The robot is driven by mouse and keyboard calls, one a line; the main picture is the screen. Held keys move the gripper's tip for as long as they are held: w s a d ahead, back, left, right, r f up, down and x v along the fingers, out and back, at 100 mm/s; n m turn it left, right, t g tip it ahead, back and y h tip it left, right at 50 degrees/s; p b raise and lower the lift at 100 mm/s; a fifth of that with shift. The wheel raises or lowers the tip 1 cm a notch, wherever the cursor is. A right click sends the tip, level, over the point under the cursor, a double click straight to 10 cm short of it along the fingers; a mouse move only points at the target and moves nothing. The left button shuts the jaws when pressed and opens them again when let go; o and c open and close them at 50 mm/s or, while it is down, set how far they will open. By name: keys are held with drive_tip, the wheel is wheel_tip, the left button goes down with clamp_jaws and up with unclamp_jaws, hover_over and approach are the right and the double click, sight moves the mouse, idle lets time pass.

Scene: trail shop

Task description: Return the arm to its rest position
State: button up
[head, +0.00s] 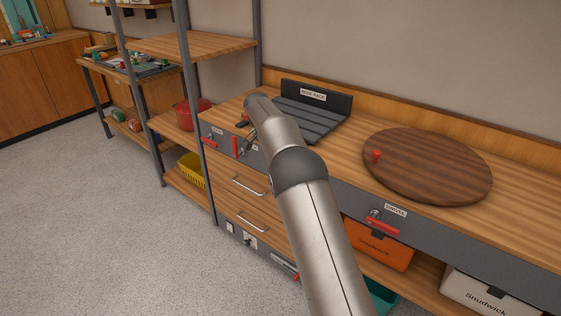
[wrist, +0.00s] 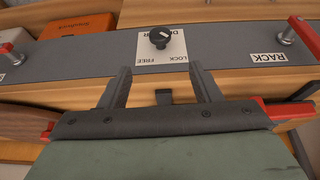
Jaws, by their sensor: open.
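My gripper (wrist: 160,67) is open, its two dark fingers spread apart with nothing between them. In the wrist view it lies in front of the grey bench front, close to a black knob (wrist: 160,37) on a white plate marked LOCK and FREE. In the head view my arm reaches from the bottom edge up and left across the workbench (head: 357,164). The gripper end is mostly hidden behind the arm there, near the drawers.
A dark slotted rack (head: 312,122) and a round brown turntable (head: 428,168) with a red knob stand on the bench. Red-handled levers project from its front, including one under the turntable (head: 382,226). A shelf post (head: 192,110) stands left. Open floor (head: 100,220) lies front left.

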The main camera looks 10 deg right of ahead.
drive_tip(key=shift+s+a+r, duration=0.2)
drive_tip(key=shift+r, duration=0.45)
drive_tip(key=s+d+r+n+g+y+p, duration=0.1)
drive_tip(key=s+d+r+n+p, duration=0.1)
drive_tip(key=s+r, duration=0.6)
drive_tip(key=s+d+r+n+y+p, duration=0.1)
drive_tip(key=s+r+n+p, duration=0.2)
drive_tip(key=s, duration=0.9)
drive_tip(key=s+f+n+g+y+p, duration=0.1)
drive_tip(key=s+n+p, duration=0.3)
drive_tip(key=s, duration=2.7)
drive_tip(key=shift+s+f+n+g+y, duration=0.15)
drive_tip(key=shift+f+n+g+y, duration=0.15)
